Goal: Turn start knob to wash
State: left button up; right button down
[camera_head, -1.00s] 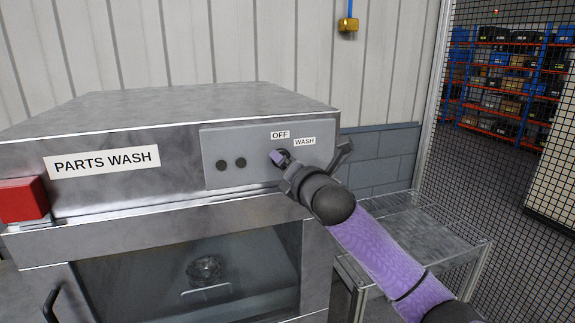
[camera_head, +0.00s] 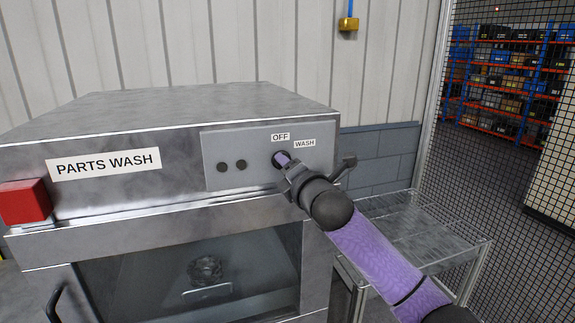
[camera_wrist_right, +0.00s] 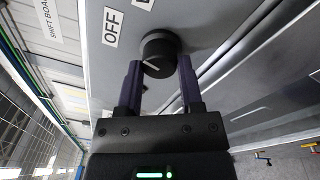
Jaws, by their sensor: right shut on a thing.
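The start knob (camera_wrist_right: 160,52) is round and black, with a white pointer line, on the grey control panel (camera_head: 225,147) of the parts washer. In the head view, the knob (camera_head: 278,158) is partly hidden behind my right gripper (camera_head: 286,161). The OFF label (camera_head: 280,137) is above it and the WASH label (camera_head: 305,143) is up and to its right. In the right wrist view, my right gripper (camera_wrist_right: 160,70) has its two dark purple fingers on either side of the knob, shut on it. The OFF label (camera_wrist_right: 112,26) shows fully there; the other label is cut off. My left gripper is not in view.
A red box (camera_head: 24,202) is on the washer's left front. A window (camera_head: 150,275) below the panel shows a metal part inside. A wire-topped table (camera_head: 425,230) stands to the right, with a mesh fence (camera_head: 500,130) beyond it.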

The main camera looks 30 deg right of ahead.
jog(key=m, duration=0.4)
jog(key=m+h+p, duration=0.1)
jog(key=m, duration=0.4)
jog(key=shift+t+p, duration=0.3)
jog(key=shift+a+m, duration=0.1)
jog(key=shift+m, duration=0.2)
jog(key=shift+c, duration=1.2)
grip_release()
